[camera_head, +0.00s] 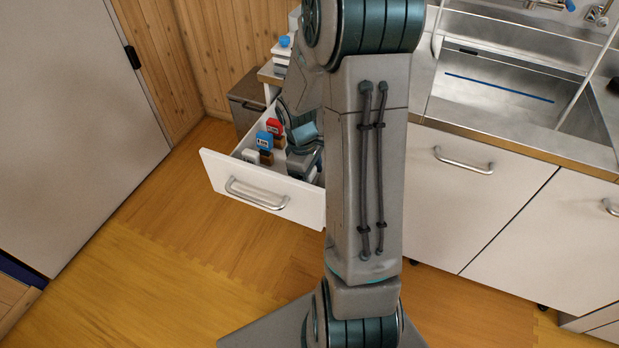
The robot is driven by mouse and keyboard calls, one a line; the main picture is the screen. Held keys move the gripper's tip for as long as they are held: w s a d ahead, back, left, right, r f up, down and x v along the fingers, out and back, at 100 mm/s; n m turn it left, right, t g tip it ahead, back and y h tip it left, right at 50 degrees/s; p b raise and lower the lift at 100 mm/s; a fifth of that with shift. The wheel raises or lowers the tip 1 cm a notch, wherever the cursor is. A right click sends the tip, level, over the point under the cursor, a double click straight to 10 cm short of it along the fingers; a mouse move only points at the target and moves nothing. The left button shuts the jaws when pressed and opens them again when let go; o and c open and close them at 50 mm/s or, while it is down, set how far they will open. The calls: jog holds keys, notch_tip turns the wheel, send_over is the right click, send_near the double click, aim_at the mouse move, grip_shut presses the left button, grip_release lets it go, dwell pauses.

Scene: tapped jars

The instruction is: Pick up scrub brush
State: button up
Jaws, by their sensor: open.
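The open white drawer (264,196) holds several small items. I cannot surely make out a scrub brush among them. A red-topped item (273,126) and a blue-topped item (264,140), both with pale label marks and brown lower parts, stand in the drawer's left half. My arm reaches down behind its own large link into the right half of the drawer. My gripper (303,165) is low in there, to the right of these items, and is open. Its fingertips are small and mostly hidden, so contact with anything cannot be told.
The drawer front with its metal handle (257,194) juts over the wooden floor. A steel sink (500,85) and white cabinets (480,190) stand to the right. A blue-capped white container (284,48) is on the counter behind. The floor at left is clear.

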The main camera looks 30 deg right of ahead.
aim_at(315, 171)
jog(key=c, duration=1.1)
jog(key=shift+o, duration=0.2)
jog(key=shift+r, duration=0.2)
jog(key=shift+r, duration=0.25)
jog(key=r, duration=0.1)
jog(key=r+p, duration=0.1)
jog(key=r, duration=0.2)
jog(key=shift+s+d, duration=0.25)
jog(key=shift+d, duration=0.05)
jog(key=s+d+r+p, duration=0.1)
jog(key=s+d+r, duration=0.5)
jog(key=s+d, duration=0.1)
jog(key=shift+s+p, duration=0.4)
jog(key=shift+s, duration=0.2)
jog(key=shift+o, duration=0.5)
jog(key=shift+d+r, duration=0.1)
